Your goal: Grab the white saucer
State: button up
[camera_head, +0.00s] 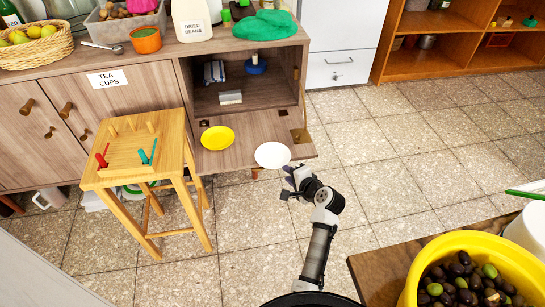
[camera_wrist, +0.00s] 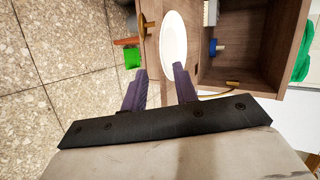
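The white saucer (camera_head: 272,155) lies on the lowered cabinet door (camera_head: 240,160), near its front right corner. It shows in the wrist view (camera_wrist: 173,40) as a narrow white oval just beyond the fingertips. My gripper (camera_head: 287,182) is just in front of the door's edge, below and right of the saucer in the head view. In the wrist view my gripper (camera_wrist: 161,72) has its two purple fingers apart, with nothing held between them. The right finger's tip overlaps the saucer's near end in the picture; I cannot tell whether they touch.
A yellow saucer (camera_head: 218,138) lies left of the white one on the door. The open cabinet holds a grey block (camera_head: 230,97) and a blue item (camera_head: 256,66). A wooden stool (camera_head: 140,165) stands left. A yellow bowl of olives (camera_head: 480,262) is at the front right. Floor between is clear.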

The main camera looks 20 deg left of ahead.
jog(key=shift+w+d+x, duration=0.15)
jog(key=shift+w+x, duration=0.05)
jog(key=shift+x, duration=1.2)
jog(key=shift+w+d+x, duration=0.1)
jog(key=shift+w+x, duration=0.1)
jog(key=shift+x, duration=1.25)
grip_shut()
